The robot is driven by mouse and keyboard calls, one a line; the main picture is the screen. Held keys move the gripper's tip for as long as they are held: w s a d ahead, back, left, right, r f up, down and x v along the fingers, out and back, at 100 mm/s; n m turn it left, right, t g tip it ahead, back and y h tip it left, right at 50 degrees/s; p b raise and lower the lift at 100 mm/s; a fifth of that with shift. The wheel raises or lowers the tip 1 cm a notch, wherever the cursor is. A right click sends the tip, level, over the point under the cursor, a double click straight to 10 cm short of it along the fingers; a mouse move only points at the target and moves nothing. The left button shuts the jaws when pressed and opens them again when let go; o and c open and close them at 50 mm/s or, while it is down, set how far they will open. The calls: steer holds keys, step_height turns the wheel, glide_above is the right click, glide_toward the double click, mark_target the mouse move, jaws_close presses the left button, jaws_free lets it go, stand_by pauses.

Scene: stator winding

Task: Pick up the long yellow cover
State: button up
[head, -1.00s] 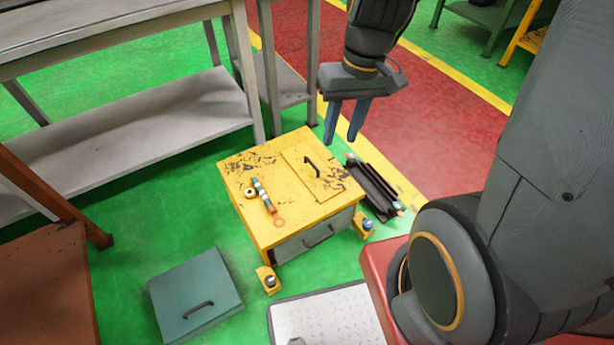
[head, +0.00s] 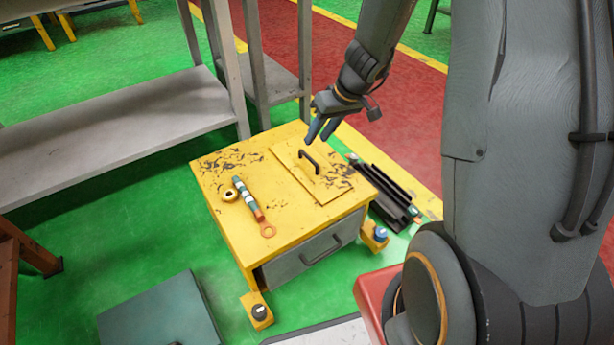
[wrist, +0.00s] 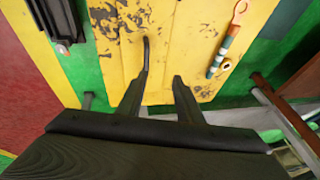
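The long yellow cover (head: 325,187) is a flat panel with a dark arched handle (head: 309,159), lying on top of the yellow cabinet (head: 235,205). In the wrist view the cover (wrist: 160,45) shows ahead of the fingers, with its handle (wrist: 146,62) upright in the picture. My gripper (head: 322,129) is above the back edge of the cabinet top, just beyond the handle in the head view. In the wrist view my gripper (wrist: 158,88) has its two fingers apart and nothing between them. The fingers appear clear of the handle.
A striped wrench-like tool (head: 252,207) and a small ring (head: 230,195) lie left of the cover. The cabinet has a grey drawer (head: 312,255). Dark ribbed parts (head: 385,195) lie on the floor at right. A grey shelf unit (head: 110,135) stands behind left.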

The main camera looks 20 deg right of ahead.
mark_target(310, 154)
steer(key=w+f+b, duration=0.1)
steer(key=f+b, duration=0.1)
steer(key=f, duration=0.2)
steer(key=w+f+b, duration=0.1)
steer(key=w+f, duration=0.1)
steer(key=f, duration=0.1)
steer(key=w+a+f+b, duration=0.1)
steer(key=w+f+b, duration=0.1)
steer(key=f, duration=0.2)
steer(key=shift+w+f+b, duration=0.15)
steer(key=shift+f+b, duration=0.2)
steer(key=shift+c, duration=0.2)
jaws_close()
steer(key=shift+r, duration=0.1)
stand_by(0.8)
